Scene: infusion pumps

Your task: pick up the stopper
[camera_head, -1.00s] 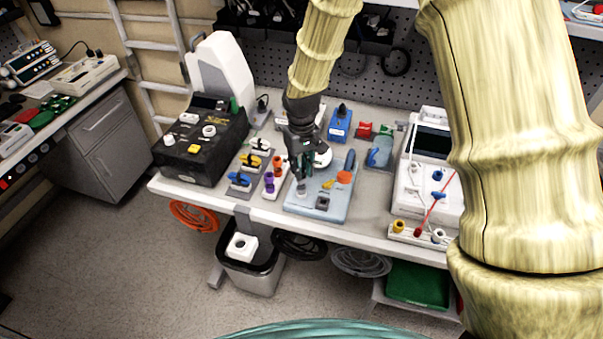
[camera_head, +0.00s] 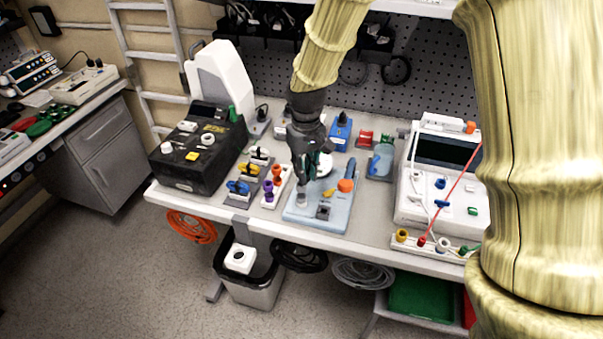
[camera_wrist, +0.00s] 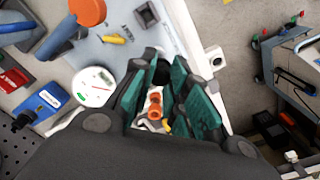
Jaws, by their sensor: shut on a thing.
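My gripper (camera_head: 303,186) is over the near left part of the pale blue board (camera_head: 332,218), its fingers pointing down. In the wrist view my gripper (camera_wrist: 164,72) shows dark fingers with teal pads, closed in on a dark, mostly hidden piece between the tips. In the head view a small pale grey piece, apparently the stopper (camera_head: 302,199), shows right at the fingertips, at the board. I cannot tell whether it is clear of the board. The fingers hide most of it.
On the board are an orange knob (camera_head: 346,185) and a square dark socket (camera_head: 323,211). A rack with purple and orange stoppers (camera_head: 273,186) stands close on the left, a black box (camera_head: 197,155) beyond it. A white pump (camera_head: 440,180) stands right.

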